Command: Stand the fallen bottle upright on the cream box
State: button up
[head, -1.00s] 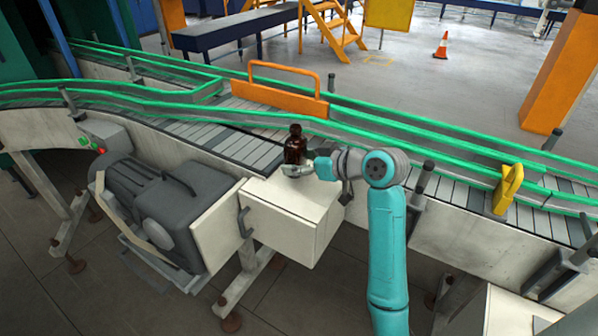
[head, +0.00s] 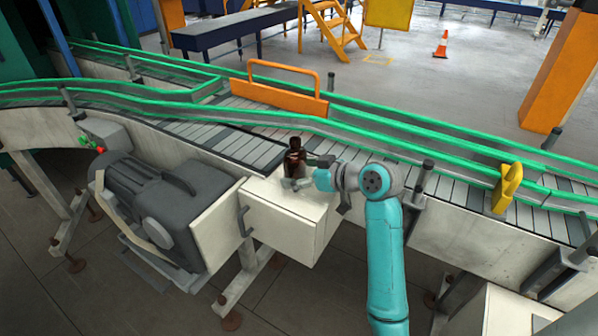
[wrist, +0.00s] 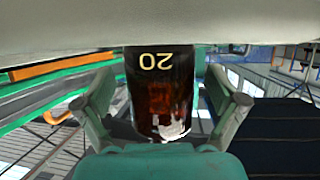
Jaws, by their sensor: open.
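The dark amber bottle (head: 294,157) stands upright on top of the cream box (head: 290,222), neck up, in the head view. The wrist view shows the bottle (wrist: 160,95) between my two fingers, with an upside-down "20" on it. Its base end meets the pale box surface (wrist: 150,25) along the top of that picture. My gripper (head: 296,183) reaches in from the right, low around the bottle. In the wrist view my gripper (wrist: 165,100) is open, with a finger on each side of the bottle. The bottle's lower part is partly hidden by the fingers in the head view.
A conveyor with green rails (head: 400,150) runs close behind the box. An orange handled plate (head: 275,95) stands on it, and a yellow clamp (head: 508,188) is at right. A grey motor (head: 150,205) sits left of the box.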

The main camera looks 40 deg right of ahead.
jog(key=shift+r, duration=0.15)
jog(key=shift+s+d+r, duration=0.1)
jog(key=shift+s+d, duration=0.05)
jog(key=shift+s, duration=0.05)
jog(key=v, duration=1.1)
jog(key=shift+s+r, duration=0.15)
jog(key=shift+s, duration=0.1)
